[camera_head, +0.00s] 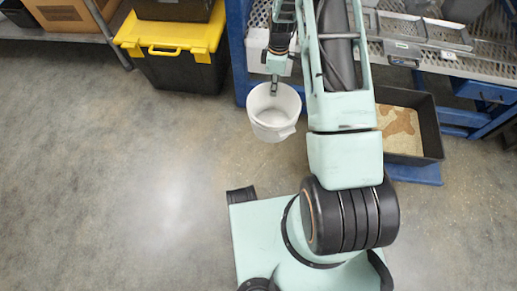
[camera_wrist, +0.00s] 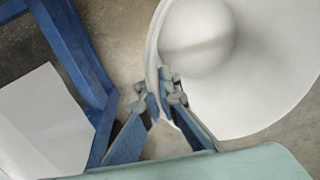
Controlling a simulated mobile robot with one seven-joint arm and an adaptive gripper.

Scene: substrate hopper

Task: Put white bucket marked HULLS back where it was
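The white bucket (camera_head: 268,130) is in front of the blue rack in the head view, left of my arm. Its open mouth faces up, and the inside looks white and empty. My gripper (camera_head: 274,90) is at its far rim. In the wrist view, the fingers of my gripper (camera_wrist: 158,88) are on either side of the wall of the bucket (camera_wrist: 270,70), pinching it at the rim. No HULLS lettering shows in either view. I cannot tell for sure whether the bucket hangs clear of the floor.
The blue rack (camera_head: 240,55) with a perforated metal deck stands behind the bucket. A black bin (camera_head: 433,130) with tan material sits low at right. A black tote with a yellow lid (camera_head: 195,35) stands at upper left. The floor (camera_head: 110,190) at left is clear.

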